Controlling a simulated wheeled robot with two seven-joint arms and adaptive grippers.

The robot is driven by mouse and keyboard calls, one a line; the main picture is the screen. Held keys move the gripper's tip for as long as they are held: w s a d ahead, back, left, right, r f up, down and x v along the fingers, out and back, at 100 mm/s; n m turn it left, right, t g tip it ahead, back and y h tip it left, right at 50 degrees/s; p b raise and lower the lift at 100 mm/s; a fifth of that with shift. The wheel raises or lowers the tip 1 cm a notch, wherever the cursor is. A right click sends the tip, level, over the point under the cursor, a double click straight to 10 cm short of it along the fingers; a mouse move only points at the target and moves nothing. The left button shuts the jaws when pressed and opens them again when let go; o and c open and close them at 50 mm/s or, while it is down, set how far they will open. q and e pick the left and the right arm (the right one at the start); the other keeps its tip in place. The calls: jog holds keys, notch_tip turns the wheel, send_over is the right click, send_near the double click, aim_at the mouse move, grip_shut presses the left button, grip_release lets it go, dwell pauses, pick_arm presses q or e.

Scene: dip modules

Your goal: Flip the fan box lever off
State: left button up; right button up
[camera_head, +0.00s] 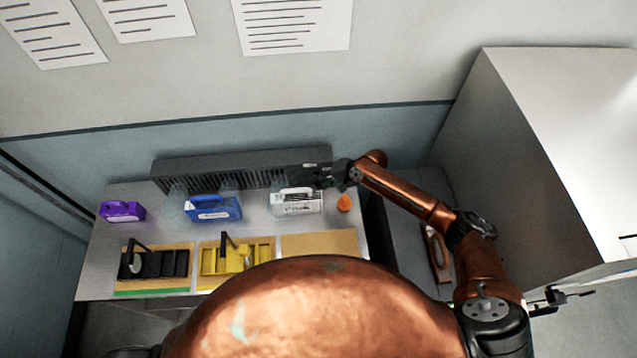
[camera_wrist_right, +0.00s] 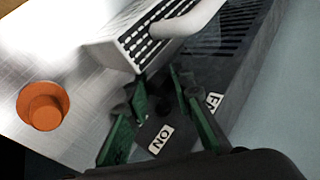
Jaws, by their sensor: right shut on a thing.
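The fan box (camera_head: 215,171) is a long dark grey vented box along the back of the table. In the right wrist view its grey face (camera_wrist_right: 215,150) carries a white ON label (camera_wrist_right: 161,139) and a partly covered FAN label (camera_wrist_right: 213,101). My right gripper (camera_head: 308,178) is at the box's right end. In the right wrist view its green-padded fingers (camera_wrist_right: 162,104) are shut on the dark lever beside the ON label; the lever is mostly hidden between them. My left gripper is not in view.
A white module (camera_head: 297,203) with a handle stands just in front of the gripper, with an orange knob (camera_head: 344,203) to its right. A blue module (camera_head: 212,209), purple module (camera_head: 122,211), black tray (camera_head: 155,264) and yellow tray (camera_head: 237,257) are left. A tan mat (camera_head: 318,243) is bare.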

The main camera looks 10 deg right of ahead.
grip_shut()
jog(key=shift+s+f+t+p, duration=0.25)
jog(key=shift+f+t+p, duration=0.05)
jog(key=shift+f+n+t, duration=0.15)
jog(key=shift+n+t, duration=0.15)
jog(key=o, duration=1)
grip_release()
jog(key=shift+w, duration=0.1)
jog(key=shift+d, duration=0.1)
jog(key=v, duration=0.7)
jog(key=shift+d, duration=0.1)
